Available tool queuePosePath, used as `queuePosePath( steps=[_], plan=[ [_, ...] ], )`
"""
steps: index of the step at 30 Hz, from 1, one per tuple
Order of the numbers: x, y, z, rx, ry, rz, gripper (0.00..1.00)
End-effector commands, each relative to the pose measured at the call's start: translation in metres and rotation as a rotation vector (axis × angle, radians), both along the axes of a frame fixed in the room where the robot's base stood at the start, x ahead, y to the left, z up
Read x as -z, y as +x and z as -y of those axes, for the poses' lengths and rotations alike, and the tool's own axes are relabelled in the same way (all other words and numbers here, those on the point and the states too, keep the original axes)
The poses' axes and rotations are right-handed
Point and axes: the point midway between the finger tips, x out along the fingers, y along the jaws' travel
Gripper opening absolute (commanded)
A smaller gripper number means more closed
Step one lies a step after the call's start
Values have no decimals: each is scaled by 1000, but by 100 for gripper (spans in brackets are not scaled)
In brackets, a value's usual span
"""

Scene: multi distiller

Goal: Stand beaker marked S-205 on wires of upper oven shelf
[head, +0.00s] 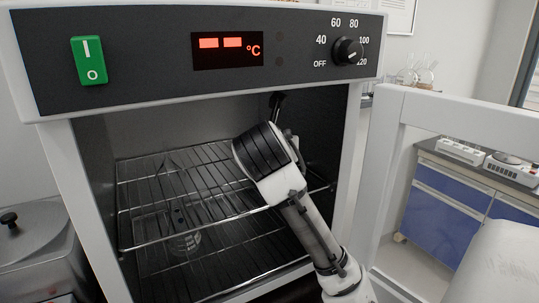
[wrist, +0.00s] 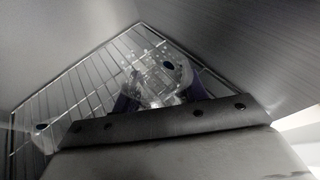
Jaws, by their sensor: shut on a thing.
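The oven is open and its upper wire shelf (head: 150,172) spans the chamber. My gripper's fingers show in the wrist view (wrist: 160,98) as dark blue pieces on both sides of a clear glass beaker (wrist: 160,72). The gripper is shut on this beaker, with shelf wires behind it. I cannot read S-205 on it, nor tell whether its base touches the wires. In the head view my arm reaches into the chamber and its end hides part of the shelf. Glass with white marks (head: 185,243) shows low in the chamber, partly behind wires; I cannot tell which piece it is.
A faint glass outline (head: 170,162) shows near the left back of the shelf. The oven walls are close on both sides. The open oven door (head: 386,170) stands at the right of my arm. The control panel (head: 140,62) overhangs the opening.

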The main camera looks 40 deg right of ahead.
Motion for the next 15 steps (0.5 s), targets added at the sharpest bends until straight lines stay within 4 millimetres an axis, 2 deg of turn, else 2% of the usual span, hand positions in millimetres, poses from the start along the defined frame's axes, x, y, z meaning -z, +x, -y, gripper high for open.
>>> queuePosePath(
  steps=[5,10,15],
  plan=[
    [0,12,12,0,2,-1,20],
    [26,9,10,1,3,1,20],
    [35,9,10,-1,0,2,20]
  ],
)
